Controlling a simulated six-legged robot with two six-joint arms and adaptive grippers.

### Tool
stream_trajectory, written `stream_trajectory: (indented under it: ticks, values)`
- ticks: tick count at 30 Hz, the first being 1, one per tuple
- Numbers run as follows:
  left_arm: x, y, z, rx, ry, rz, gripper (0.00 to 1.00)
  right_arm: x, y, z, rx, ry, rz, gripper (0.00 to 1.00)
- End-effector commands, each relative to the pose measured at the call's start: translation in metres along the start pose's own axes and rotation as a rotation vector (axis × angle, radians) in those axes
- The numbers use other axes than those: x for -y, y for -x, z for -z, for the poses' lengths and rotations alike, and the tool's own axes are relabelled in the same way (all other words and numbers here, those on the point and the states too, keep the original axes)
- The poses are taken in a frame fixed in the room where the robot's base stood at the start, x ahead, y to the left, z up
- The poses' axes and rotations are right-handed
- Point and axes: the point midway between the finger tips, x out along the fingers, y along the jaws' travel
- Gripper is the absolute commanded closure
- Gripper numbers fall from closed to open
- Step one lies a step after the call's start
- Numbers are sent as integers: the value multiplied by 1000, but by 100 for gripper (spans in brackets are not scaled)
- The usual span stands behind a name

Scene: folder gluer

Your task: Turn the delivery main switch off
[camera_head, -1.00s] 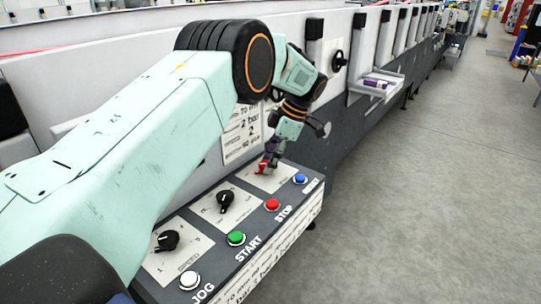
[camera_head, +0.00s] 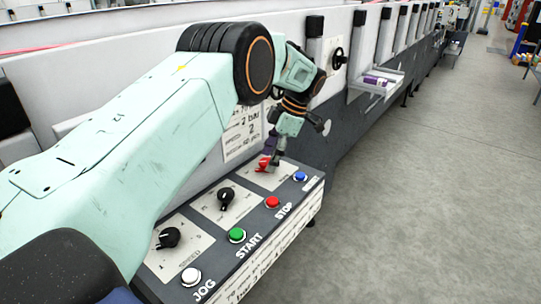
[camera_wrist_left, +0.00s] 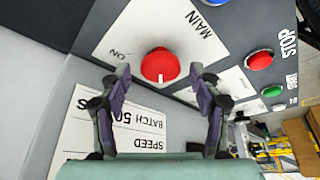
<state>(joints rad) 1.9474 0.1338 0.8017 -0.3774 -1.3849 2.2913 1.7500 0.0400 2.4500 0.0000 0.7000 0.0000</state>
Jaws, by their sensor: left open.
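The delivery main switch is a red rotary knob (camera_wrist_left: 160,65) on a white plate lettered MAIN, with ON at one side. In the head view the red knob (camera_head: 263,164) sits at the far end of the control panel (camera_head: 205,255), partly hidden by my gripper. My left gripper (camera_wrist_left: 158,82) is open, with one finger on each side of the knob in the wrist view. Whether the fingers touch it I cannot tell. The left gripper also shows in the head view (camera_head: 273,160), pointing down at the knob. My right gripper is not in view.
Near the switch are a blue button (camera_head: 300,176), a red STOP button (camera_head: 272,202), a green START button (camera_head: 236,235) and a white JOG button (camera_head: 191,276). Two black knobs (camera_head: 226,198) sit on the panel too.

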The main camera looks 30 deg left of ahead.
Motion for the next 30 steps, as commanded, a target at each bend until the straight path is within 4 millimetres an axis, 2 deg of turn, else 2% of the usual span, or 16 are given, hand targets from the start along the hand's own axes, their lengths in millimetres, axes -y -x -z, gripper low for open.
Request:
stream_trajectory:
  ticks: [9, 11, 19, 24, 30]
  values:
    - [0, 2, -1, -1, -2, 1, 36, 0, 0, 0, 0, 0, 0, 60]
    - [0, 8, -1, 0, -1, 0, 36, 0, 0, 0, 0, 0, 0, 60]
    - [0, 53, -1, 2, -1, -2, 36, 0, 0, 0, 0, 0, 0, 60]
    - [0, 68, -1, -1, -1, 1, 36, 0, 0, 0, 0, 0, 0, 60]
    - [0, 74, 0, -1, -1, 2, 36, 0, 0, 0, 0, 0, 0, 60]
